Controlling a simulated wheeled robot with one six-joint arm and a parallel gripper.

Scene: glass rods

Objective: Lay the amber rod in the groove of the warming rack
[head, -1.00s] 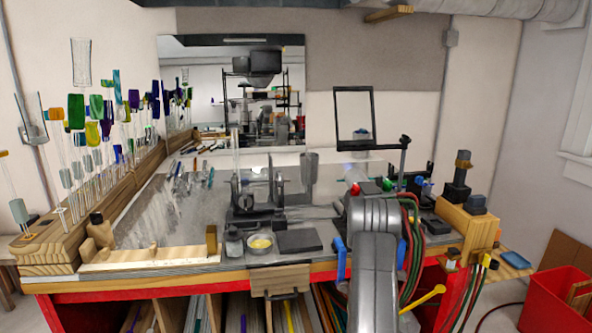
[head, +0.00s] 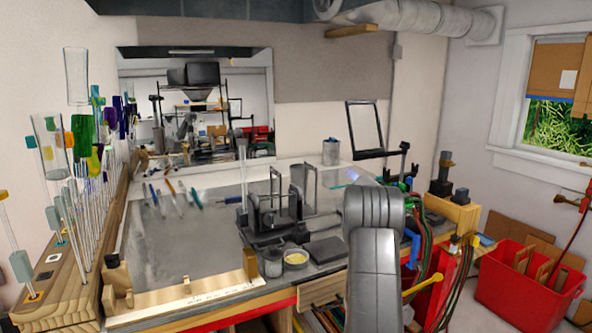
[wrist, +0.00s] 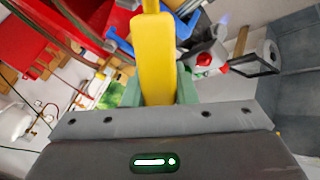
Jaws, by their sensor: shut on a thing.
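In the wrist view my gripper (wrist: 159,92), with green fingers, is shut on a yellow bar that I take for the amber rod (wrist: 153,45). The bar points away from the wrist. In the head view the yellow rod (head: 424,285) sticks out to the right from behind my grey arm, at the bench's front right; my gripper is hidden there. A dark metal stand with uprights (head: 268,208) stands mid-bench, left of my arm, and looks like the warming rack. I cannot make out its groove. The rod is well apart from it.
A small dish (head: 296,260) and a dark block (head: 327,250) lie before the stand. A bluish glow like a flame (head: 351,178) is behind it. Hoses (head: 430,235) hang right of my arm. A red bin (head: 528,293) stands right. The bench's left middle is clear.

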